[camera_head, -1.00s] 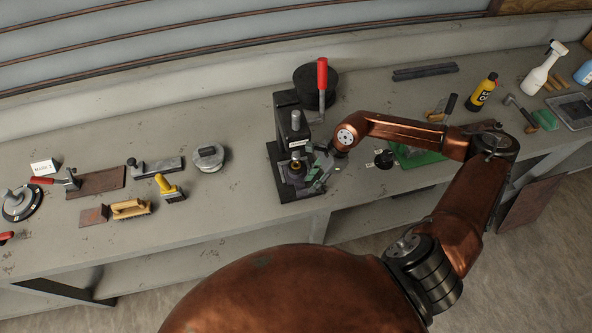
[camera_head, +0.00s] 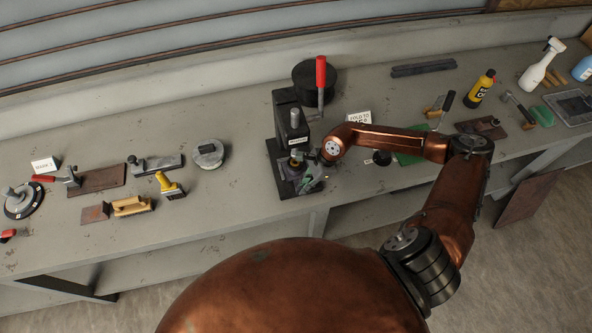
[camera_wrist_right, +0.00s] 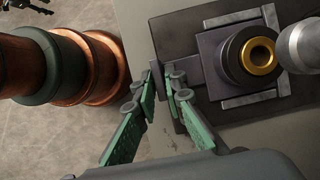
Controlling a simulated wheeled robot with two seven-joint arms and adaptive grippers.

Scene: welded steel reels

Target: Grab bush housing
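The bush housing, a dark round body with a brass bush (camera_wrist_right: 259,56) in its top, stands upright in the press fixture in the right wrist view. In the head view the housing (camera_head: 296,163) sits low in the black press and is small. My right gripper (camera_wrist_right: 163,78) has its green-padded fingers to the left of the housing, beside a dark bar at the fixture's edge. A narrow gap shows between the fingertips, with nothing clearly held. In the head view the right gripper (camera_head: 311,182) is at the press's front right, partly hidden by my wrist. My left gripper is out of view.
The press (camera_head: 292,126) has a red-handled lever (camera_head: 320,80). A pale metal cylinder (camera_wrist_right: 300,45) is close beside the housing. The bench left of the press is clear up to a round metal part (camera_head: 208,153).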

